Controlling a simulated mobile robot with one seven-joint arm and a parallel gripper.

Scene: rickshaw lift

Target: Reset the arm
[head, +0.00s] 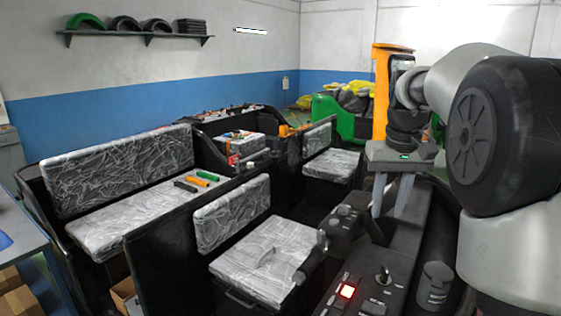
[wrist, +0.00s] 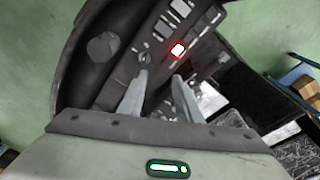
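My gripper (head: 392,205) hangs at the right of the head view, pointing down above the black dashboard panel (head: 372,283). Its two fingers are apart with nothing between them. The wrist view also shows the spread fingers (wrist: 158,95) over the panel (wrist: 150,62). A lit red switch (head: 347,291) glows on the panel below and left of the gripper. It also shows in the wrist view (wrist: 178,49). Whether the fingertips touch the panel cannot be told, but they appear above it.
Plastic-wrapped seats (head: 265,258) and a long bench (head: 140,212) fill the vehicle at left and centre. Green and orange cylinders (head: 207,176) lie on the bench. An orange post (head: 380,90) stands behind my arm. A green vehicle (head: 332,115) is at the back. A blue table (head: 20,235) stands far left.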

